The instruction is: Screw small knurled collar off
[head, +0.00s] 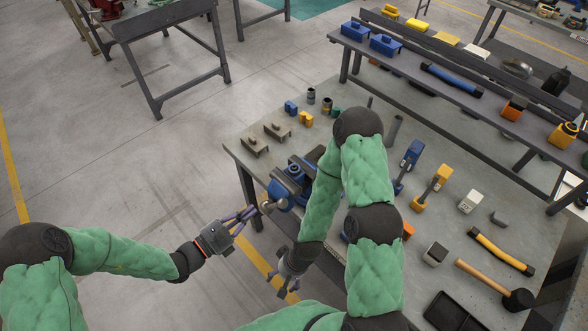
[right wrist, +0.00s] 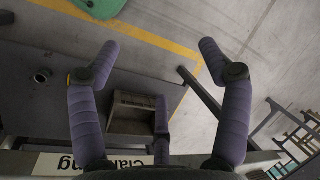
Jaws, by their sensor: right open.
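A blue vise-like device (head: 287,187) sits at the near left edge of the workbench, partly hidden behind my right arm. A small round metal part (head: 268,206) projects from its near side; I cannot tell whether this is the knurled collar. My left gripper (head: 250,212) reaches toward this part from the left, its purple fingertips close to it. Contact and finger opening are unclear. My right gripper (head: 288,290) hangs low, beside the bench's near edge. In the right wrist view its fingers (right wrist: 158,52) are spread wide with nothing between them.
The workbench (head: 455,215) holds a hammer (head: 495,285), a black tray (head: 450,312) and blue and yellow clamp-like tools (head: 432,188). A raised shelf (head: 455,75) stands at the back. The right wrist view shows an open box (right wrist: 132,117).

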